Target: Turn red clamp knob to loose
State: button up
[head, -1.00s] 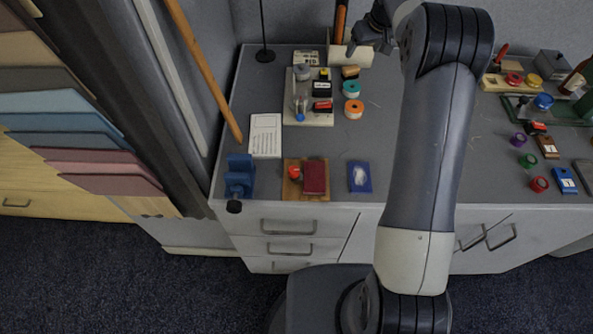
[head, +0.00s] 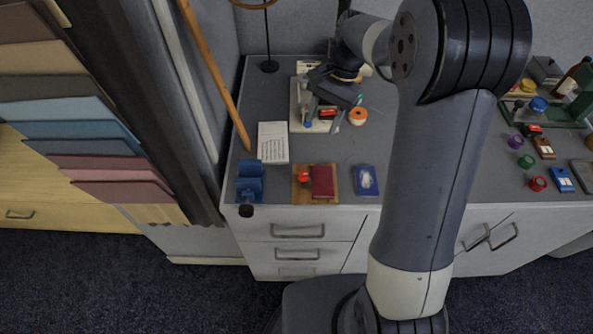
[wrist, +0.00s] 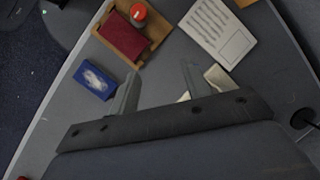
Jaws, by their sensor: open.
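My gripper (head: 322,122) is open and empty, fingers apart, over the front of a pale board (head: 295,122) on the left part of the table. A small red part (head: 327,113) on this board shows between the fingers; I cannot tell whether it is the clamp knob. The arm hides much of the board. In the wrist view my gripper (wrist: 158,70) covers most of the board, and only a pale edge (wrist: 220,80) shows. Another red knob-like piece (head: 304,176) stands on a wooden base beside a dark red block; it also shows in the wrist view (wrist: 139,12).
An orange-and-white roll (head: 357,116) lies right of the gripper. A white printed card (head: 273,142), a blue vise-like piece (head: 249,180) and a blue pad (head: 366,180) lie nearer the front edge. A thin black stand (head: 268,66) is behind. Grey tabletop between them is clear.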

jog(key=m+g, duration=0.1)
jog(key=m, duration=0.1)
send_near(303, 174)
jog(key=x, duration=0.8)
jog(key=shift+f, duration=0.25)
jog(key=shift+c, duration=0.3)
jog(key=c, duration=0.9)
